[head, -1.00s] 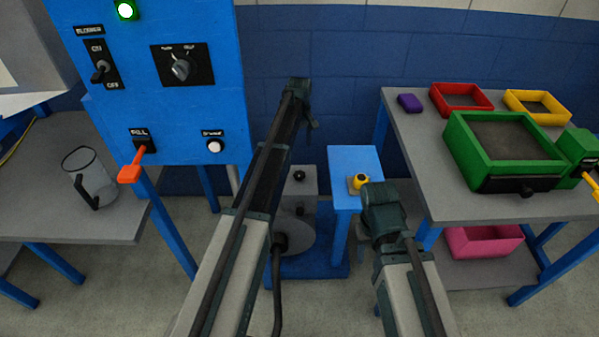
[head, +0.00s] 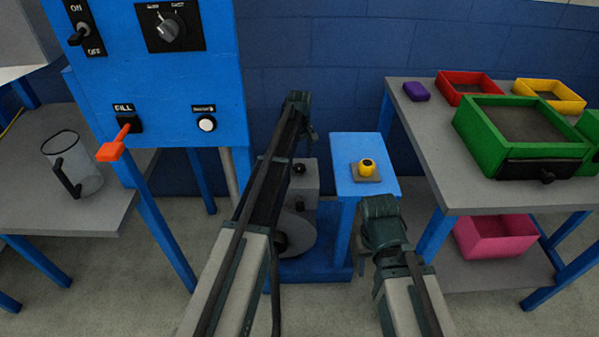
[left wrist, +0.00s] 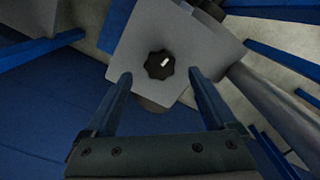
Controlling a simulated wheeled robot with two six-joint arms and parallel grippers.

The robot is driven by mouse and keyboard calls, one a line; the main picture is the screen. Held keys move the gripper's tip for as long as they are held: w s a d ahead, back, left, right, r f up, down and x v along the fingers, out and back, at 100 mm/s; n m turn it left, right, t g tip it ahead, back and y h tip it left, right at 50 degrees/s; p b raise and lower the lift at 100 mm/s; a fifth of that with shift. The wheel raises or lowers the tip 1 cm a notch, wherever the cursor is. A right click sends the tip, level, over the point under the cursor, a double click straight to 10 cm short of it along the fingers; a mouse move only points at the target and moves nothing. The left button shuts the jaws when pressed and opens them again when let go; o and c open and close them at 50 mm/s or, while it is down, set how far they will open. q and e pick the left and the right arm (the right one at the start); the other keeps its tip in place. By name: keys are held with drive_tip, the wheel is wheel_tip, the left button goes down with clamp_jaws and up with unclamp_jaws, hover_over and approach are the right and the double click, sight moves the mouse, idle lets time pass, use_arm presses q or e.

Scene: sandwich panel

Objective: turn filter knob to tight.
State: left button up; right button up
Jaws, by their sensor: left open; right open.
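A black lobed knob with a white mark (left wrist: 160,65) sits on top of a grey box (left wrist: 185,35) in the left wrist view. I take it to be the filter knob; no label on it is readable. In the head view the knob (head: 299,169) shows on the grey box (head: 306,184) beside my left arm. My left gripper (left wrist: 160,76) is open, its fingers apart on either side below the knob in the picture, not closed on it. In the head view it is the left gripper (head: 311,134). My right gripper (head: 383,212) is open; its fingertips are hard to make out.
A blue stand (head: 352,187) with a yellow knob (head: 367,166) is just right of the grey box. The blue control panel (head: 180,75) stands at left. A table (head: 450,180) with a green tray (head: 478,134) is at right. A jug (head: 85,172) is far left.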

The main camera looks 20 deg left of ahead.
sight(299, 167)
use_arm(q)
wheel_tip(299, 167, down, 4)
drive_tip(key=shift+r+b, duration=0.2)
drive_tip(key=shift+b, duration=1.05)
use_arm(e)
wheel_tip(299, 167, down, 4)
drive_tip(key=shift+r, duration=0.25)
use_arm(q)
drive_tip(key=c, duration=1.4)
drive_tip(key=shift+o, duration=0.2)
